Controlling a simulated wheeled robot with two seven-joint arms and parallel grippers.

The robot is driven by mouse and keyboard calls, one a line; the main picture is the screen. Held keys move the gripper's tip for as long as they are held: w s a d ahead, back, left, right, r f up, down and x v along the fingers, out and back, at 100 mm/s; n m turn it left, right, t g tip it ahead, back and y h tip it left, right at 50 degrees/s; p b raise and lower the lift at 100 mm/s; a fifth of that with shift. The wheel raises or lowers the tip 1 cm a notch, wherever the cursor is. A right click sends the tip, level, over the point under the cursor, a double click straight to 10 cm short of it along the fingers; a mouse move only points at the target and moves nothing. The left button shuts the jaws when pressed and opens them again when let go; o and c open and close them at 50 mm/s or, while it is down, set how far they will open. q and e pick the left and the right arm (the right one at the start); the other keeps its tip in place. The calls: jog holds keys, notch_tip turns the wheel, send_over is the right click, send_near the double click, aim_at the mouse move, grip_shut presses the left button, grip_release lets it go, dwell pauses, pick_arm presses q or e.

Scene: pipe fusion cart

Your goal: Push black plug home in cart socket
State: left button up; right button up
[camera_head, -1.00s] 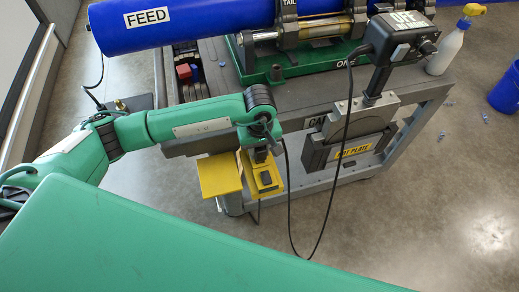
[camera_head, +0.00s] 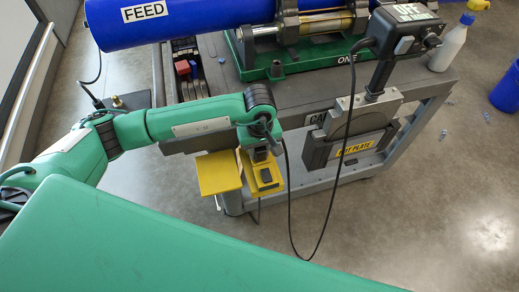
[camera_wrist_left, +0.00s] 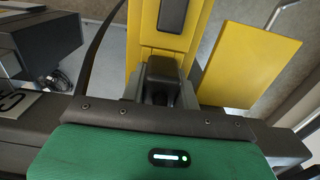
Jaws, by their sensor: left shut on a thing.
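The yellow socket box (camera_head: 262,178) is on the near side of the cart, with its yellow lid (camera_head: 219,173) swung open to the left. It also shows in the left wrist view (camera_wrist_left: 149,52). My left gripper (camera_head: 262,152) is over the upper part of the box, shut on the black plug (camera_wrist_left: 163,72). The plug is at the yellow box, but its seating depth is hidden by the gripper and plug body. A black cable (camera_head: 288,190) hangs beside the gripper and loops up to the hot plate's control head. My right gripper is not in view.
The hot plate (camera_head: 350,150) hangs on the cart's side right of the box, with its control head (camera_head: 404,35) above. A blue pipe marked FEED (camera_head: 190,22) lies across the back. A spray bottle (camera_head: 451,44) stands at the cart's far right corner.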

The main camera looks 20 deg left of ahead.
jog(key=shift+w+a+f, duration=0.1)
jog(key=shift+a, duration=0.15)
pick_arm(q)
jog(key=shift+f+b, duration=0.15)
jog(key=shift+b, duration=0.15)
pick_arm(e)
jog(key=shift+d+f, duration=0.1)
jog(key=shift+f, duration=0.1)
